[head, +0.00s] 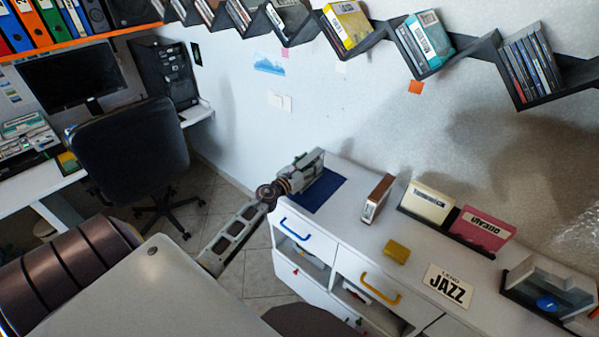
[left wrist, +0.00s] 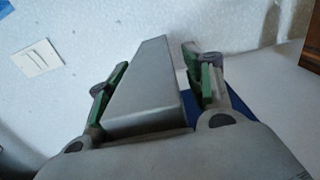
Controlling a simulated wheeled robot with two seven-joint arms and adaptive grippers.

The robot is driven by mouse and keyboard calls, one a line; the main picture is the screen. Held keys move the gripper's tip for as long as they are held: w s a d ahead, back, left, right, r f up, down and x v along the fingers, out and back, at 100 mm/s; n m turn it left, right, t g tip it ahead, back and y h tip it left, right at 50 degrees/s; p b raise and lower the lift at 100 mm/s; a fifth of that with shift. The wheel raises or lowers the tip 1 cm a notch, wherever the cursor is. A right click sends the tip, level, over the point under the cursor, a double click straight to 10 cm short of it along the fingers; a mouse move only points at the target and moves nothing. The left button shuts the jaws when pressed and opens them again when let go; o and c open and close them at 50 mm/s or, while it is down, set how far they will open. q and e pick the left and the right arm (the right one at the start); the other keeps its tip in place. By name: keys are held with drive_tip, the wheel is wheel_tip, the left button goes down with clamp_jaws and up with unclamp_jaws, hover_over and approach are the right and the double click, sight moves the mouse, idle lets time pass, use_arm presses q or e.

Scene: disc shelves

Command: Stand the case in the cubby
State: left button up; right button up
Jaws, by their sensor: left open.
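A grey case (left wrist: 150,85) stands upright between the fingers of my left gripper (left wrist: 153,85) in the left wrist view. The fingers with green pads are open on both sides of it; whether a pad touches it I cannot tell. In the head view my left gripper (head: 300,175) reaches to the blue mat (head: 322,192) at the cabinet's left end, and the case (head: 317,160) shows partly behind it. Zigzag wall cubbies (head: 478,47) hold several cases along the wall. My right gripper is not in view.
The white cabinet (head: 335,226) also bears a brown-and-white case (head: 377,198), a yellow block (head: 396,251), a JAZZ card (head: 448,288), and a rack with cream (head: 427,203) and pink (head: 484,230) cases. A chair (head: 127,140) and desk stand left.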

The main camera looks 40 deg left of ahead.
use_arm(q)
drive_tip(key=shift+r, duration=0.15)
drive_tip(key=shift+s+a, duration=0.1)
drive_tip(key=shift+s, duration=0.65)
drive_tip(key=shift+s+a+b, duration=0.1)
drive_tip(key=shift+s+b, duration=0.2)
drive_tip(key=shift+s, duration=1.45)
drive_tip(key=shift+s+a, duration=0.1)
drive_tip(key=shift+s, duration=0.95)
drive_tip(key=shift+s+a+b, duration=0.15)
drive_tip(key=shift+s+b, duration=0.55)
drive_tip(key=shift+s, duration=1.7)
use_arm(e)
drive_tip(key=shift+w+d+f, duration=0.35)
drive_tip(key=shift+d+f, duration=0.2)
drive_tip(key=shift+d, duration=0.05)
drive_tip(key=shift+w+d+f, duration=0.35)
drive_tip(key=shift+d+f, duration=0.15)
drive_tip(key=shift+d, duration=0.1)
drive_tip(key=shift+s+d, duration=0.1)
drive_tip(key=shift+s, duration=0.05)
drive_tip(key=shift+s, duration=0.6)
